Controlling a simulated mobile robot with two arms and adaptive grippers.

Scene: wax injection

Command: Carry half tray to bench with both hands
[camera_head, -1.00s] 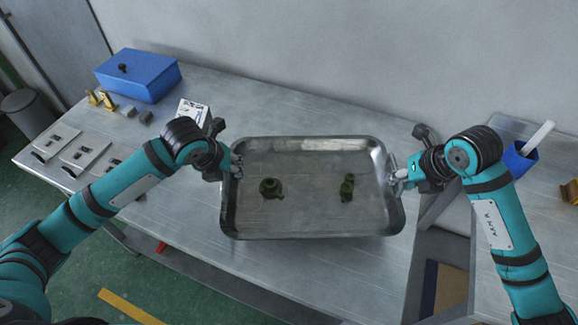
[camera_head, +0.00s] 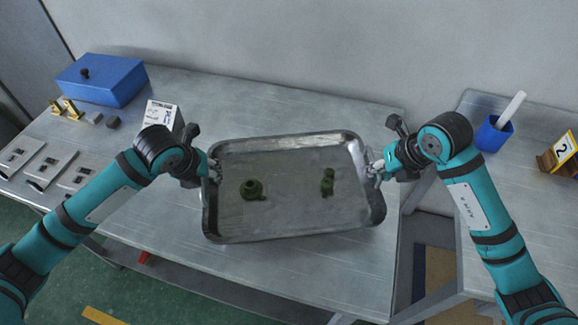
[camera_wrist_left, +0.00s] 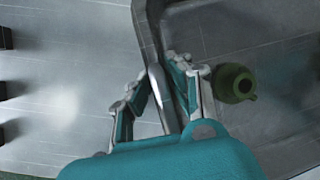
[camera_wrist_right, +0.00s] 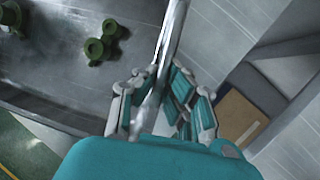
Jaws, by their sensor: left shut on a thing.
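The half tray (camera_head: 290,228) is a shallow metal tray with a raised rim, over the bench (camera_head: 330,275); its height above the top is hard to judge. Two green parts lie in it, a round one (camera_head: 252,189) at left and a narrower one (camera_head: 327,182) at right. My left gripper (camera_head: 212,168) is shut on the tray's left rim, which runs between its fingers in the left wrist view (camera_wrist_left: 160,92). My right gripper (camera_head: 374,172) is at the right rim; in the right wrist view (camera_wrist_right: 155,100) its fingers lie on both sides of the rim.
A blue box (camera_head: 100,82), small brass pieces (camera_head: 66,107), grey blocks (camera_head: 112,122) and metal plates (camera_head: 45,165) stand at the left. A second table (camera_head: 530,185) across a gap at right holds a blue cup (camera_head: 494,134) and a number 2 sign (camera_head: 562,150).

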